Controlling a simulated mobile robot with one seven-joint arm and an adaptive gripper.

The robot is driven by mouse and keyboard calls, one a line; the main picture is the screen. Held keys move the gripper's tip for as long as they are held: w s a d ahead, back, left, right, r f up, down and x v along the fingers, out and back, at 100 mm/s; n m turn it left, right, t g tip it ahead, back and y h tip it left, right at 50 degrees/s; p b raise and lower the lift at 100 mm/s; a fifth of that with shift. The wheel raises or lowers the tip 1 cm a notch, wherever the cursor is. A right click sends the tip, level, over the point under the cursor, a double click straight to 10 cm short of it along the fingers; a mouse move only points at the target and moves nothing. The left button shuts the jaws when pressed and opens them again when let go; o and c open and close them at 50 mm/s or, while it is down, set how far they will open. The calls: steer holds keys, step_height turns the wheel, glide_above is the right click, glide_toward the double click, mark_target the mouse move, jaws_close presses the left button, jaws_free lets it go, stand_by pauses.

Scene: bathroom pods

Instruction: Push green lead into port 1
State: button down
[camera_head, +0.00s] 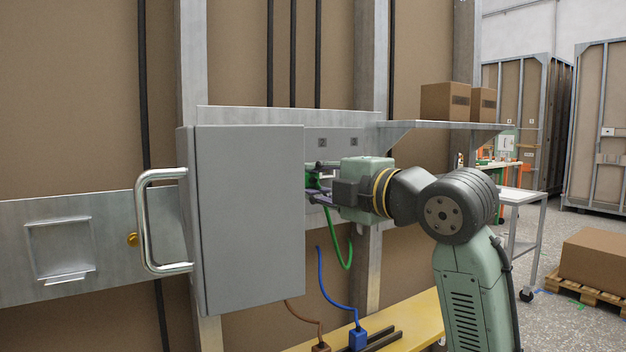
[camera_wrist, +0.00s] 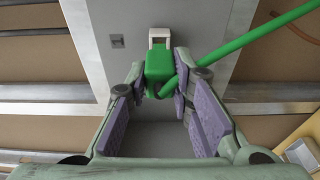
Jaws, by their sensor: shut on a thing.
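My gripper (camera_head: 314,182) is shut on the green lead's plug, beside the right edge of the grey door. In the wrist view the green plug (camera_wrist: 159,66) sits between the fingertips of my gripper (camera_wrist: 160,80), and its green cable (camera_wrist: 238,44) runs to the upper right. In the head view the cable (camera_head: 349,252) hangs in a loop below. A pale block (camera_wrist: 159,37) shows at the plug's far end; I cannot tell whether it is the plug's tip or a socket. A small grey square fitting (camera_wrist: 117,41) is left of it.
The grey door (camera_head: 250,220) with a metal handle (camera_head: 150,220) stands left of my gripper and hides what lies behind it. Blue (camera_head: 358,339) and brown (camera_head: 320,347) plugs stand on a yellow surface below. A metal shelf (camera_head: 440,125) juts out at right, above the arm.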

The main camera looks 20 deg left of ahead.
steer(key=shift+p+x, duration=0.35)
steer(key=shift+x, duration=0.95)
steer(key=c, duration=1.3)
jaws_free()
steer(key=shift+w, duration=0.2)
steer(key=shift+c, duration=0.2)
steer(key=shift+d, duration=0.15)
steer(key=v, duration=1.2)
